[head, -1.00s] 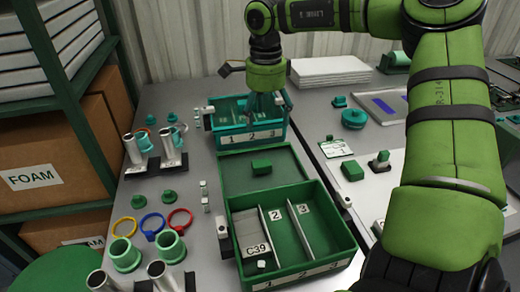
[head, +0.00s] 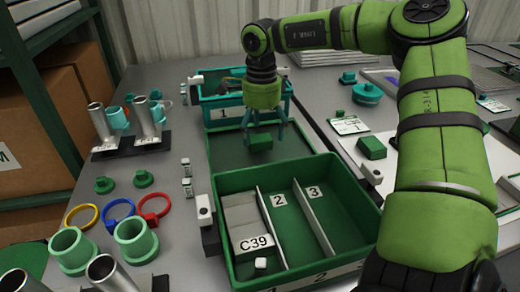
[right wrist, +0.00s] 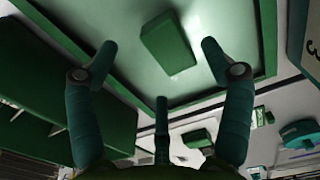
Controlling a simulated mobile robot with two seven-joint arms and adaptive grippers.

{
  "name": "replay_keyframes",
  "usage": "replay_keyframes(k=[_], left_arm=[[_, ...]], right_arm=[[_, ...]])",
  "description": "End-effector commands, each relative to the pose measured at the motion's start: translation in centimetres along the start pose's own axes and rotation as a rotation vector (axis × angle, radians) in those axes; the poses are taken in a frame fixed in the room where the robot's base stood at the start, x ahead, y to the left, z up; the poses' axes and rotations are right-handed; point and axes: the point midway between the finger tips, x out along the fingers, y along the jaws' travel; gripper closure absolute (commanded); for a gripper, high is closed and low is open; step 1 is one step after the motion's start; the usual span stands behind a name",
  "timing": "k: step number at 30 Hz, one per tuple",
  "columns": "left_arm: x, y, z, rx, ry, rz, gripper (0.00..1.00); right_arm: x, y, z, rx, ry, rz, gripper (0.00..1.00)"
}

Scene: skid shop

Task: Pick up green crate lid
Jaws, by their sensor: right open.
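The green crate lid (head: 227,154) is a flat panel with a raised rim, lying on the grey table between the teal crate (head: 212,112) and the green crate (head: 228,188). A green block-shaped handle (head: 261,142) stands at its middle. My right gripper (head: 264,134) points down over the lid with its teal fingers spread around the handle. In the right wrist view the lid (right wrist: 125,55) and its handle (right wrist: 168,42) show between the open fingers, with nothing gripped. Whether the fingertips touch the lid is unclear. My left gripper is not in view.
The green crate has compartments labelled C39, 2 and 3. Metal tubes (head: 104,122), coloured rings (head: 118,209) and green sockets (head: 136,240) stand at the left. A green block (head: 371,148) and a card (head: 349,125) lie at the right.

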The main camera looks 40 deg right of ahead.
Motion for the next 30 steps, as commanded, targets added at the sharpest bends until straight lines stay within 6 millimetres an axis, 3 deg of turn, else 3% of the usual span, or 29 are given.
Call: replay_keyframes(k=[6, 15, 17, 21, 30], left_arm=[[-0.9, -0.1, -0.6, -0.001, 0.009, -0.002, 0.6], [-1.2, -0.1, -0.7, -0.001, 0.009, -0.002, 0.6], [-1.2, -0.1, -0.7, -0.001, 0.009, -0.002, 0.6], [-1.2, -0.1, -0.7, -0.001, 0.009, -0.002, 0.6], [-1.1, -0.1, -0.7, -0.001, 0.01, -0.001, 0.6]], right_arm=[[3.2, -0.3, 0.1, 0.0, 0.001, 0.002, 0.19], [3.7, -0.4, 0.1, 0.0, 0.0, 0.0, 0.19], [3.7, -0.4, 0.1, 0.0, 0.0, 0.0, 0.39], [3.7, -0.4, 0.1, 0.0, 0.0, 0.0, 0.92], [3.7, -0.4, 0.1, 0.0, 0.0, -0.001, 0.93]])
